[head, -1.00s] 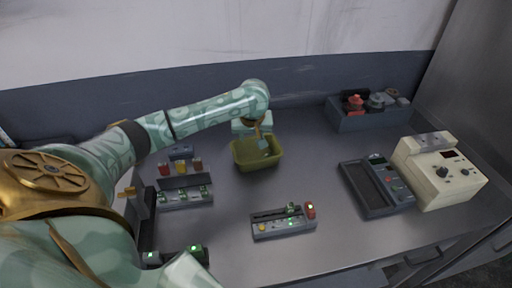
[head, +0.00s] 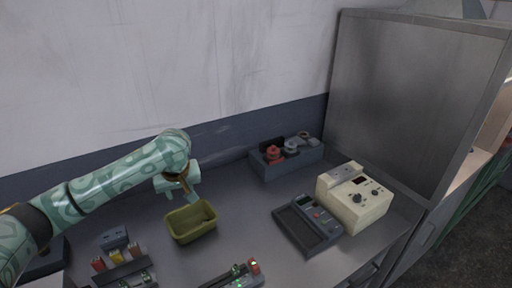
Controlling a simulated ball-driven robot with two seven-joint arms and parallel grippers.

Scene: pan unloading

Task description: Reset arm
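My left arm comes in from the left over the metal table. My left gripper (head: 189,188) points down at the back edge of an olive-green bin (head: 192,224). Its fingers are small here, and I cannot tell whether they are open or shut. The bin looks empty from this angle. My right gripper is out of view.
A grey box with red and grey spools (head: 286,155) stands at the back. A dark tray device (head: 308,224) and a cream instrument (head: 353,198) sit to the right. Small lit devices (head: 238,276) lie at the front. A metal panel (head: 408,105) stands at the right.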

